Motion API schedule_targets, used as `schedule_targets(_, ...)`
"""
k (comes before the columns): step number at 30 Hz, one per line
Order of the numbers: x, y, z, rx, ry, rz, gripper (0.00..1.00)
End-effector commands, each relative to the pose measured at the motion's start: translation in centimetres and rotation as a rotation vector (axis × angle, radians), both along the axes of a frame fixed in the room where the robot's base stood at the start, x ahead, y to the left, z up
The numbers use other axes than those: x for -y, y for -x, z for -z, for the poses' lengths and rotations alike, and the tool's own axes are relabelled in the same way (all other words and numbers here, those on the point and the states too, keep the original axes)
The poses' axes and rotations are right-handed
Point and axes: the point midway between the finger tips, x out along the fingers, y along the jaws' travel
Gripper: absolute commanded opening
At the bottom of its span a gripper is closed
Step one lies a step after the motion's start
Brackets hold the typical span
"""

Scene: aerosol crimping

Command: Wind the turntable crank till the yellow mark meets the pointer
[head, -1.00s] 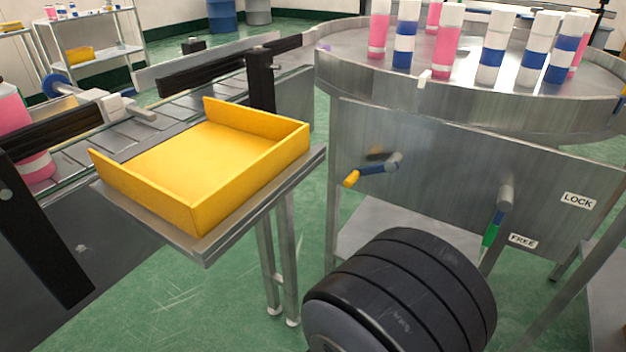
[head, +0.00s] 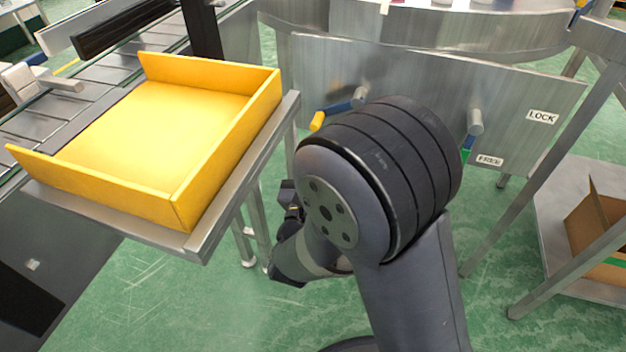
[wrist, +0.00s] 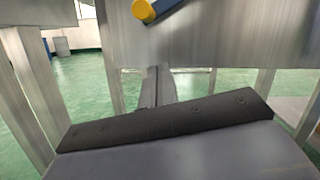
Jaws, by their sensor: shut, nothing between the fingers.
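The turntable (head: 430,35) is cut off by the top of the head view. A small white tab (head: 385,6) sits at its rim, and a small yellow and blue patch (head: 579,10) shows at the far right. I cannot tell which is the mark or pointer. The crank (head: 340,109), a blue arm with a yellow knob, sticks out of the grey front panel. Its knob (wrist: 144,10) is at the top of the wrist view. My gripper (wrist: 157,85) is shut and empty, apart from and below the knob. In the head view it is partly hidden by my arm.
A lever (head: 475,122) with a green handle, mostly hidden by my arm, hangs near the FREE label (head: 489,160); LOCK (head: 541,117) is to its right. A yellow tray (head: 226,150) on a stand is at left. A cardboard box (head: 590,232) sits on the right shelf.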

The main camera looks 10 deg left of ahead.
Motion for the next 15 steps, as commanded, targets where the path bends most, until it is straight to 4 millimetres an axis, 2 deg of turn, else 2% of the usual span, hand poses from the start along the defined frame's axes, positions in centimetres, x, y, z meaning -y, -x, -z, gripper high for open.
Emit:
schedule_targets(2, 0.1, -1.3, -0.6, 0.003, -0.003, 0.003, 0.00)
schedule_targets(3, -0.3, -1.1, -1.6, 0.004, -0.005, -0.001, 0.00)
schedule_targets(7, -0.7, -1.0, -3.2, 0.002, -0.004, -0.001, 0.00)
schedule_targets(15, -1.0, -1.0, -4.1, 0.000, -0.001, -0.001, 0.00)
